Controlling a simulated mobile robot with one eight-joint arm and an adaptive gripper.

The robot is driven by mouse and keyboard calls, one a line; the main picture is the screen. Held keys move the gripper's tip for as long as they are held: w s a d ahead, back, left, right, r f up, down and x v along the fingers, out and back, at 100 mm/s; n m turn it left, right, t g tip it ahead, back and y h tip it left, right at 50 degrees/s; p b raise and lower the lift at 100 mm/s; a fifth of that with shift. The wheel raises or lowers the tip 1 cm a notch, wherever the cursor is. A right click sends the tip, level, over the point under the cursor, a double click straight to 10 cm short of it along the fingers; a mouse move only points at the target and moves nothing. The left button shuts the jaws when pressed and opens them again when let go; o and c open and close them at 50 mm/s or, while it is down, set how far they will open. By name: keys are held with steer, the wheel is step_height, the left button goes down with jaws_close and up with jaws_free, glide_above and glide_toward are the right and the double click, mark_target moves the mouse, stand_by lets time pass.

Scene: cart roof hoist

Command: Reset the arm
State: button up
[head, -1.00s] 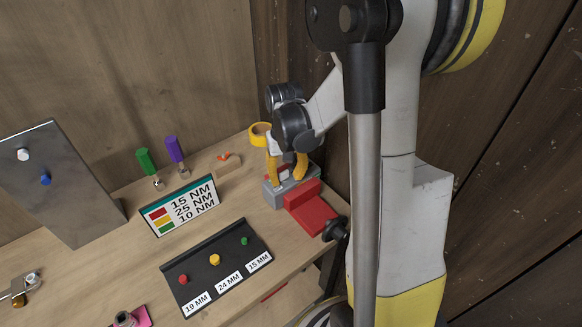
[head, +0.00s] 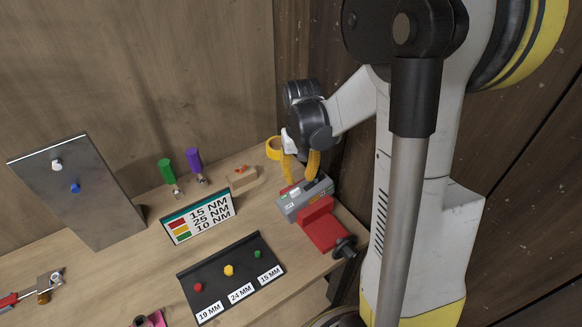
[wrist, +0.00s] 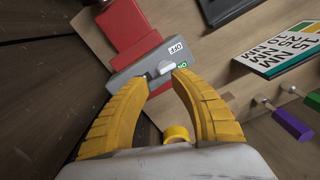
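My gripper (head: 301,180) hangs above the back of a grey switch box (head: 306,203) at the right end of the bench. Its two yellow fingers are apart, with nothing held between them. In the wrist view the gripper (wrist: 166,78) shows a gap between its fingertips. Just beyond that gap is the white switch lever (wrist: 167,68) on the grey box (wrist: 135,70), between an OFF label and a green ON label. I cannot tell whether a fingertip touches the box.
A red block (head: 322,228) adjoins the box. A yellow ring (head: 273,148) is behind the gripper. A torque sign (head: 200,218), a black socket tray (head: 232,275), green (head: 167,171) and purple (head: 194,160) handled tools and a metal panel (head: 85,200) stand leftward. A wooden wall is close behind.

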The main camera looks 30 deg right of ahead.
steer(key=shift+a, duration=0.1)
steer(key=s+a+r+n+t+b, duration=0.2)
steer(key=s+a+n+t+b, duration=0.1)
steer(key=s+a+t+b, duration=0.4)
steer(key=s+a+b, duration=0.3)
steer(key=a+b, duration=0.1)
steer(key=a, duration=0.3)
steer(key=shift+s+r+n, duration=0.35)
steer(key=shift+n, duration=0.05)
